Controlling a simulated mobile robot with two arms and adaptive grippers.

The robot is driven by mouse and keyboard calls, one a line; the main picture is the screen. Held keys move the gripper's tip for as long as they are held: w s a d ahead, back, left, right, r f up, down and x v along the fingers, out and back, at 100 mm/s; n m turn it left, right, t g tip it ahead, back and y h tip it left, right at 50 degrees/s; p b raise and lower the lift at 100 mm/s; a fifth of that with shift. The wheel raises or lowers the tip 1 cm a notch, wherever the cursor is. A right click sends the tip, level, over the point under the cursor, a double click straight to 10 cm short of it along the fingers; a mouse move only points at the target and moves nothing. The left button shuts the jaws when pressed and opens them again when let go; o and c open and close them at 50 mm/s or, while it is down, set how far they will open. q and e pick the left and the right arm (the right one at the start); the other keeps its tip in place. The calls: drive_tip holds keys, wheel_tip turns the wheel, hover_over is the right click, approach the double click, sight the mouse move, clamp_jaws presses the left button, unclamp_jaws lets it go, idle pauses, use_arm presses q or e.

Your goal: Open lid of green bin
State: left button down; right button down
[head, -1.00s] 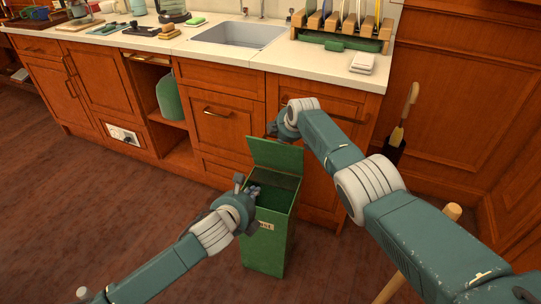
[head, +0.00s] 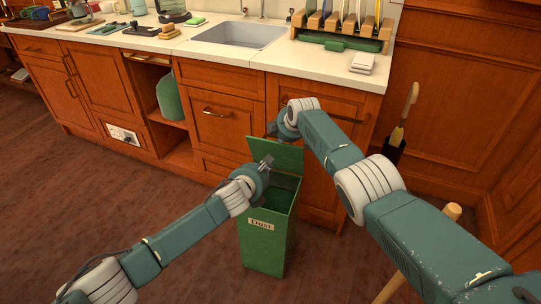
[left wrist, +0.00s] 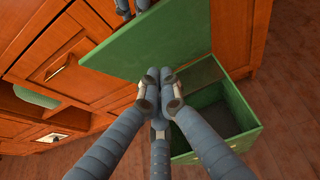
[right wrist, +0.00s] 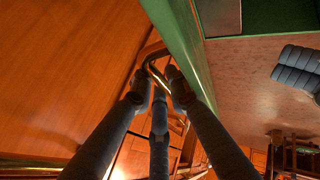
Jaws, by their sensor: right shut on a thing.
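The green bin (head: 268,240), with a label reading "Dust", stands on the floor before the cabinets. Its lid (head: 288,155) is raised, standing up at the back edge, and the inside is open to view. In the left wrist view the lid (left wrist: 165,42) and the open bin (left wrist: 240,108) both show. My left gripper (head: 266,162) is in front of the lid, above the bin opening; its fingertips (left wrist: 160,76) are together with nothing seen between them. My right gripper (head: 272,128) is behind the lid at the cabinet front, shut on a brass handle (right wrist: 156,72).
Wooden cabinets (head: 215,115) with brass handles stand right behind the bin. The counter above holds a sink (head: 240,34) and a rack (head: 340,30). A wooden post (head: 452,212) stands at the right. The floor to the left is clear.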

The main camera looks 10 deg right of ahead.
sight(275, 151)
drive_tip(key=shift+f, duration=0.1)
use_arm(q)
drive_tip(key=shift+w+d+r, duration=0.15)
drive_tip(key=shift+w+d, duration=0.2)
drive_tip(key=shift+w, duration=0.3)
drive_tip(key=shift+w+d+r, duration=0.2)
drive_tip(key=shift+w+d, duration=0.2)
drive_tip(key=shift+w, duration=0.25)
drive_tip(key=shift+w+d+r, duration=0.15)
drive_tip(key=shift+w+d, duration=0.2)
drive_tip(key=shift+w, duration=0.3)
drive_tip(key=shift+d, duration=0.1)
